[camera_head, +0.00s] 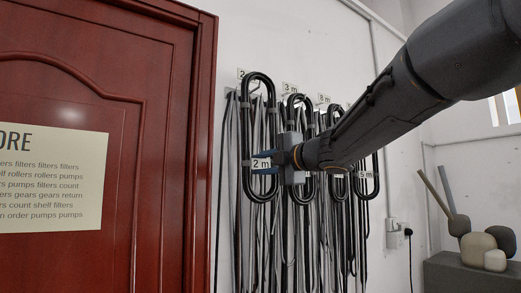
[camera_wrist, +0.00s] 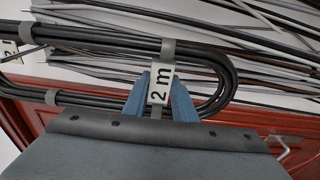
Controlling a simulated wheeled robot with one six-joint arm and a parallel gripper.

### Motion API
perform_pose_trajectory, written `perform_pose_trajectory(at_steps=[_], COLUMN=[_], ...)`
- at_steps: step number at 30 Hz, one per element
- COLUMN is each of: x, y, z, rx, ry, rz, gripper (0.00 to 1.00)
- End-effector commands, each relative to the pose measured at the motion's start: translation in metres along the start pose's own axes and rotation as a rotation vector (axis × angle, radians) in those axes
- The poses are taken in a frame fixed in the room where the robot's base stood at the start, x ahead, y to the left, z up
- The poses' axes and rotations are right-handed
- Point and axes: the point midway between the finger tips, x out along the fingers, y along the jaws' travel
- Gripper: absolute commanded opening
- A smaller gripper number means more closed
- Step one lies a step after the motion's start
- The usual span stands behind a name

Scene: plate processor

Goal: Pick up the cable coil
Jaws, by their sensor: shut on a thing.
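The cable coil (camera_head: 246,120) is a long black loop bound with grey bands and tagged "2 m". It is upright at the left end of a row of similar coils on the wall. My gripper (camera_head: 267,160) reaches in from the right and is shut on this coil at its white "2 m" tag. In the wrist view, the blue fingers of my gripper (camera_wrist: 161,98) stand on either side of the tag, against the black strands of the coil (camera_wrist: 215,80). Whether the coil still rests on its hook cannot be told.
Other black coils (camera_head: 375,178) hang to the right, with loose grey and black cables behind them. A red door (camera_head: 160,150) with a paper sign stands at the left. A socket (camera_head: 394,225) and a grey stand (camera_head: 470,276) with rounded objects are at the right.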

Motion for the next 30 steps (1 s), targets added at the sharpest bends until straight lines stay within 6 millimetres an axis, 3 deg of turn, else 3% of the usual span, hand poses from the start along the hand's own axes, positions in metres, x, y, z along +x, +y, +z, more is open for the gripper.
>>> perform_pose_trajectory(at_steps=[5, 12, 18, 30], x=[-0.001, -0.002, -0.003, -0.003], y=[0.019, 0.065, 0.093, 0.101], z=[0.0, 0.001, 0.002, 0.002], rx=[-0.004, -0.003, -0.002, -0.001], ry=[0.001, 0.0, 0.0, 0.0], rz=[0.004, 0.005, 0.004, 0.002], gripper=[0.0, 0.0, 0.0, 0.0])
